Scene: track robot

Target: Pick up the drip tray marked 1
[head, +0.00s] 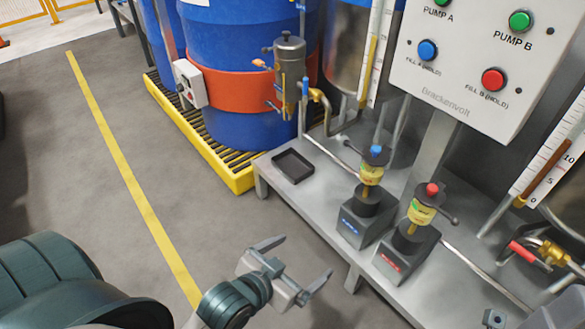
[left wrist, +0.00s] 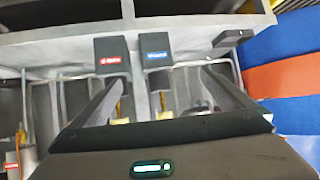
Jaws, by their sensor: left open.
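The drip tray (head: 293,166) is a shallow black square tray. It lies flat on the left end of the grey metal bench, between the blue drum and the blue-marked pump, and looks empty. No number can be read on it. It seems to show edge-on in the left wrist view (left wrist: 232,38), right of the blue-labelled block. My left gripper (head: 308,256) is open and empty, in front of the bench's front edge and apart from the tray. Its two fingers also show in the left wrist view (left wrist: 165,80). My right gripper is not in view.
Two hand pumps, blue-topped (head: 370,185) and red-topped (head: 415,220), stand right of the tray. A metal canister (head: 289,72) with a tap hangs behind it. A blue drum (head: 235,128) stands on a yellow spill pallet (head: 241,180).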

